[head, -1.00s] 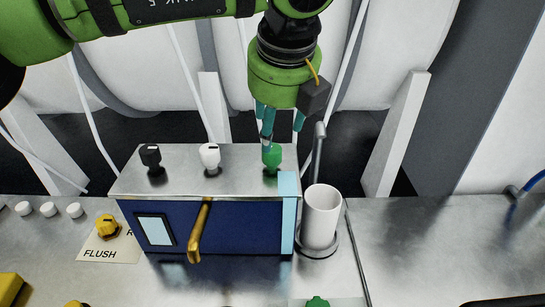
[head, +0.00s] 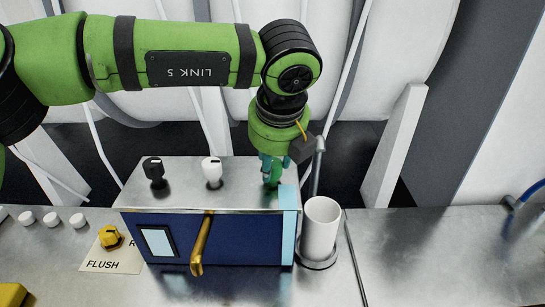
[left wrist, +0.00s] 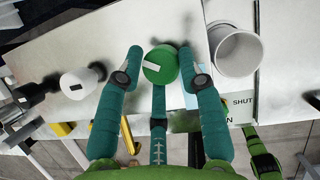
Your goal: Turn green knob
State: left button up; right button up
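The green knob (head: 274,181) sits on the right end of the metal box top and is mostly hidden by my left gripper in the head view. In the left wrist view the green knob (left wrist: 160,65) shows its round top with a pale mark. My left gripper (head: 272,172) points down over it. Its teal fingers (left wrist: 160,78) stand on either side of the knob, with narrow gaps seen from above, and a third finger lies below it in the picture. The fingers look open. My right gripper is not in view.
A black knob (head: 154,170) and a white knob (head: 212,170) stand left on the same box (head: 240,195). A yellow lever (head: 201,245) hangs on its blue front. A white cup (head: 320,228) stands close to its right. The counter farther right is clear.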

pick_arm(q)
jog(key=shift+w+r+b, duration=0.2)
jog(key=shift+r+b, duration=0.05)
jog(key=shift+b, duration=0.05)
dwell(0.5)
jog(key=shift+m, duration=0.3)
